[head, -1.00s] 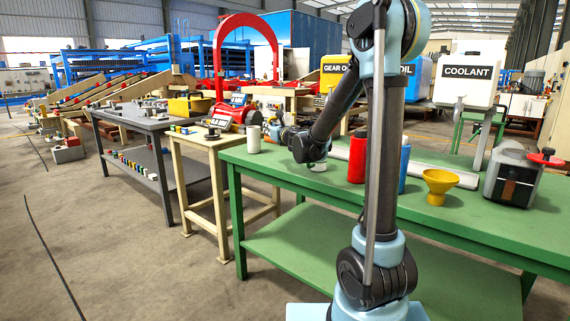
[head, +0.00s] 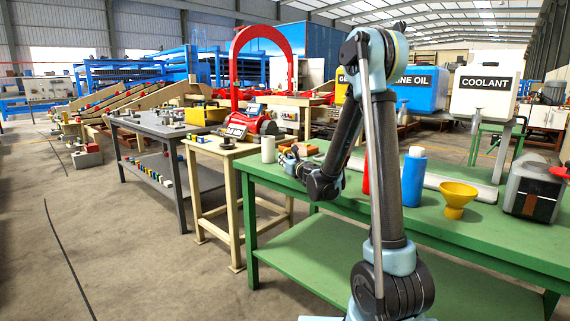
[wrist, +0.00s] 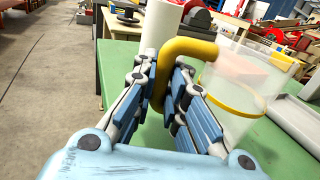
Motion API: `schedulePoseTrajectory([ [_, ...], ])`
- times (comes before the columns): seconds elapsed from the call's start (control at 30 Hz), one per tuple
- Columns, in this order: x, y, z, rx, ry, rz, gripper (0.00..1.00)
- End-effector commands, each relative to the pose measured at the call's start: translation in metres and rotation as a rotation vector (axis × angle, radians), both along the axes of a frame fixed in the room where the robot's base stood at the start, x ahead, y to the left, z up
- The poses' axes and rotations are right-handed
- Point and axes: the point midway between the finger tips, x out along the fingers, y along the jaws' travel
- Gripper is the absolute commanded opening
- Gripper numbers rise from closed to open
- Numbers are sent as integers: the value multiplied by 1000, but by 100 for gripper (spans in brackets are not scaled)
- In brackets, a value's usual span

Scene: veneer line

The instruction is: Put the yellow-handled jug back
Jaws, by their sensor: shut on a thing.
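The jug is a clear, see-through vessel (wrist: 232,95) with a thick yellow handle (wrist: 188,47) and a yellow band near its base. In the wrist view my gripper (wrist: 170,95) is shut on the handle, with its blue-padded fingers either side of it. The jug's body is to the right of the fingers and looks upright. In the head view my gripper (head: 291,157) is over the far left end of the green table (head: 480,235); the jug is hard to make out there. I cannot tell whether its base touches the table.
A white cylinder (head: 268,149) stands close by at the table's left end. A blue bottle (head: 413,180), a yellow funnel (head: 456,198) and a grey box-shaped device (head: 533,188) stand farther right. A beige stand (head: 222,148) adjoins on the left. Coolant (head: 484,92) and oil tanks are behind.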

Motion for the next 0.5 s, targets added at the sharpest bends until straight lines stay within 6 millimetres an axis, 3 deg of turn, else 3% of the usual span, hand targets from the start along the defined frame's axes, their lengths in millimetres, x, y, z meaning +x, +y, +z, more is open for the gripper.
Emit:
schedulePoseTrajectory([
  [0.43, 0, 1, -7, 0, 0, 1, 0],
  [0.5, 0, 1, -7, 0, 0, 1, 23],
])
